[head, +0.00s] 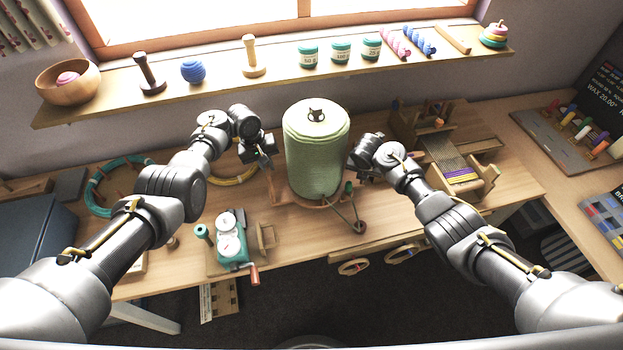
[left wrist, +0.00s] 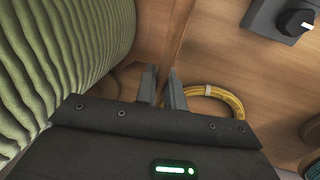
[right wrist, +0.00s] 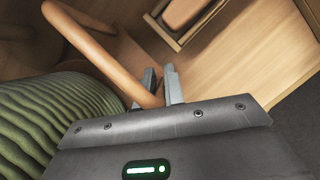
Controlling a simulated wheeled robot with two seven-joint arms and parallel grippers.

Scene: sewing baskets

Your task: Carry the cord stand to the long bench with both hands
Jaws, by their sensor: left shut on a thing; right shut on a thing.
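The cord stand (head: 317,150) is a tall, upright drum of pale green cord on a wooden base, in the middle of the head view in front of the long bench (head: 400,215) surface. My left gripper (head: 268,163) is at its left side, shut on a wooden part of the stand; its fingers (left wrist: 162,88) close on a thin wooden edge beside the green cord. My right gripper (head: 354,166) is at its right side, shut on the stand; its fingers (right wrist: 160,86) are by a curved wooden bar (right wrist: 100,55). Whether the base touches the bench is unclear.
A teal winder (head: 230,243) stands at front left. A yellow cord coil (head: 235,173) and a teal coil (head: 115,185) lie behind it. A small loom (head: 455,165) stands on the right. A shelf (head: 220,85) with spools runs along the wall.

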